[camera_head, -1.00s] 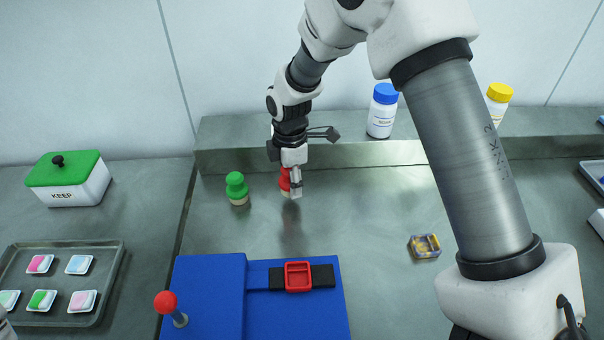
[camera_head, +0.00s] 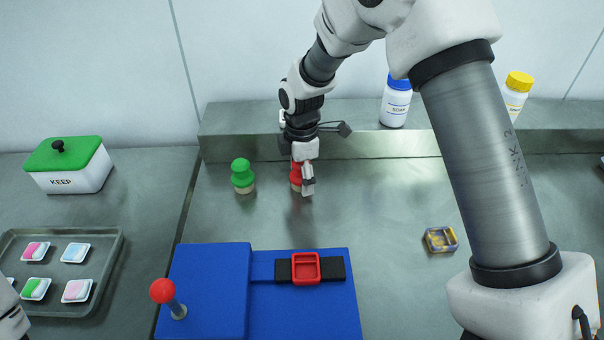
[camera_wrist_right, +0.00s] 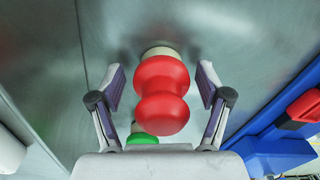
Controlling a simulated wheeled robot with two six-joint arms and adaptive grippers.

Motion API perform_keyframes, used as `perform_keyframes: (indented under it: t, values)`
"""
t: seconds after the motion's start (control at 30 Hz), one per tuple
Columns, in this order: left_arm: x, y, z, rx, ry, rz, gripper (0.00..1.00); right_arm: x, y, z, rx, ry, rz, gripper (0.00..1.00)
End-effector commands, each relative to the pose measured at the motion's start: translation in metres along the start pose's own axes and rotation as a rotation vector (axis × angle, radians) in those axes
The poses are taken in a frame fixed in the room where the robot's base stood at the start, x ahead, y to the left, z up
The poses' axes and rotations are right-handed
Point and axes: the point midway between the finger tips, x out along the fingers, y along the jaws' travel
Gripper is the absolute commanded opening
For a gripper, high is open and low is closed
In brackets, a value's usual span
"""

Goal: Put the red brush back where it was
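The red brush (camera_head: 296,174) stands upright on the grey bench, just right of the green brush (camera_head: 243,173). My right gripper (camera_head: 303,180) is down around it and partly hides it in the head view. In the right wrist view the red brush (camera_wrist_right: 161,92) is between the two fingers of my right gripper (camera_wrist_right: 161,88), with a gap on each side, so the gripper is open. The green brush (camera_wrist_right: 142,138) shows behind it there. My left gripper is not in view; only a white part of my left arm shows at the lower left edge.
A blue block (camera_head: 208,290) with a red-knobbed lever (camera_head: 163,291) and red square frame (camera_head: 305,268) is in front. A tray (camera_head: 112,275) of small dishes and a green-lidded box (camera_head: 68,165) are left. A small yellowish dish (camera_head: 440,240) lies right. Bottles (camera_head: 395,103) stand on the ledge.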

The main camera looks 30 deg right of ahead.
Motion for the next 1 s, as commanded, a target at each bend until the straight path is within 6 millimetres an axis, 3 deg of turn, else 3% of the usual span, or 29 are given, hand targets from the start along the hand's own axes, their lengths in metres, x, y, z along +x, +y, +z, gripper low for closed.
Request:
perform_keyframes:
  t: [0.27,0.37,0.7,0.83,1.0]
  values:
    - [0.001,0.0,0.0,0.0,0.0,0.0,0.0,-0.005,0.0,0.0,0.0,0.0,0.002,0.77]
    - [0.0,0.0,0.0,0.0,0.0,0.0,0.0,-0.019,0.001,0.0,0.0,0.001,0.004,0.77]
    - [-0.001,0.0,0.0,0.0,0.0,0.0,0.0,-0.104,0.001,0.0,0.001,0.001,0.005,0.77]
    - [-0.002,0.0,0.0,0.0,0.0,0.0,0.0,-0.12,0.001,0.0,0.001,0.0,0.002,0.77]
    - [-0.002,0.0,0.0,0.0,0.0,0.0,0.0,-0.124,0.0,0.0,0.0,0.0,0.0,0.77]
